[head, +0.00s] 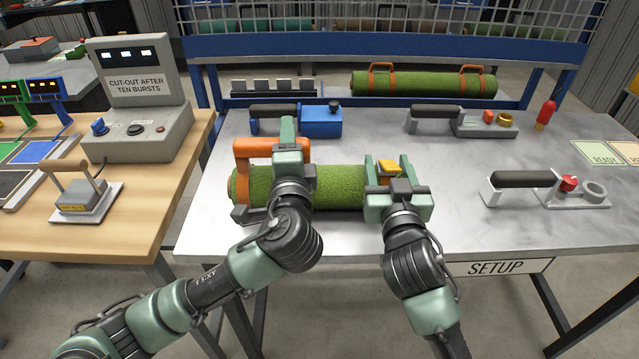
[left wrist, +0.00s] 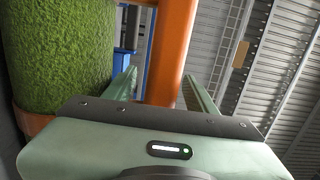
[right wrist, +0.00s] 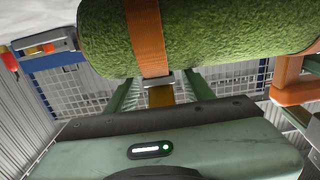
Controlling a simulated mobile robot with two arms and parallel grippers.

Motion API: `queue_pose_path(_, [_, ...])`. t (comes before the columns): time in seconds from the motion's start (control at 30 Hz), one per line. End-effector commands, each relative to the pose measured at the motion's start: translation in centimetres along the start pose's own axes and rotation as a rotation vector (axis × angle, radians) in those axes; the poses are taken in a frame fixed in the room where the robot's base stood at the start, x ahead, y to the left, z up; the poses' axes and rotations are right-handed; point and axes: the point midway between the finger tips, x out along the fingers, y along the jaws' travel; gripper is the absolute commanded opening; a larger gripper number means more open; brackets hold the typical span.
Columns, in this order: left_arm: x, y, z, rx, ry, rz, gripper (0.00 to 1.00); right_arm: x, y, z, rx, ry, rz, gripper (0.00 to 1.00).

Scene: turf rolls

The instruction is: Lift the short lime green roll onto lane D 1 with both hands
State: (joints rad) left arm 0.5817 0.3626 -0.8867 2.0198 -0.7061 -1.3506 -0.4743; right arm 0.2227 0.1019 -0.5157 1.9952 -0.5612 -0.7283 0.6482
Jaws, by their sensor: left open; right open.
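A short green turf roll (head: 335,187) lies along the front left of the grey table. An orange handle (head: 258,148) stands at its left end, and an orange strap with a yellow tab (head: 390,167) is at its right end. My left gripper (head: 287,150) is open at the orange handle, which stands between its fingers in the left wrist view (left wrist: 165,60). My right gripper (head: 392,180) is open at the right end. In the right wrist view the strap (right wrist: 148,40) and tab (right wrist: 160,92) lie between its fingers. Lane D 1 cannot be made out.
A longer green roll (head: 425,84) with two orange handles lies behind the table. A blue-ended tool (head: 320,120), two black-handled tools (head: 525,180) (head: 437,112) and a red bottle (head: 546,115) stand on the table. A cut-out box (head: 135,100) is on the wooden table at left.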

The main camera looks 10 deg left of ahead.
Motion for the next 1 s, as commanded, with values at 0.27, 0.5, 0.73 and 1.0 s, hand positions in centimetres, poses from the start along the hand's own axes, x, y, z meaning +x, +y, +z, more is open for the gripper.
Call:
queue_pose_path(0.27, [1.6,0.0,0.0,-0.001,0.0,0.0,0.56,1.6,0.0,0.0,0.001,0.0,-0.001,0.53])
queue_pose_path(0.5, [1.6,0.0,0.0,-0.001,0.0,0.001,0.51,1.6,0.0,0.0,0.001,0.0,-0.001,0.47])
queue_pose_path(0.73, [1.6,0.0,0.0,-0.001,0.0,0.001,0.0,1.6,0.0,0.0,0.001,0.0,-0.001,0.0])
queue_pose_path(1.0, [1.6,0.1,0.0,-0.001,0.0,0.001,0.0,1.6,0.0,0.0,0.001,0.0,-0.001,0.0])
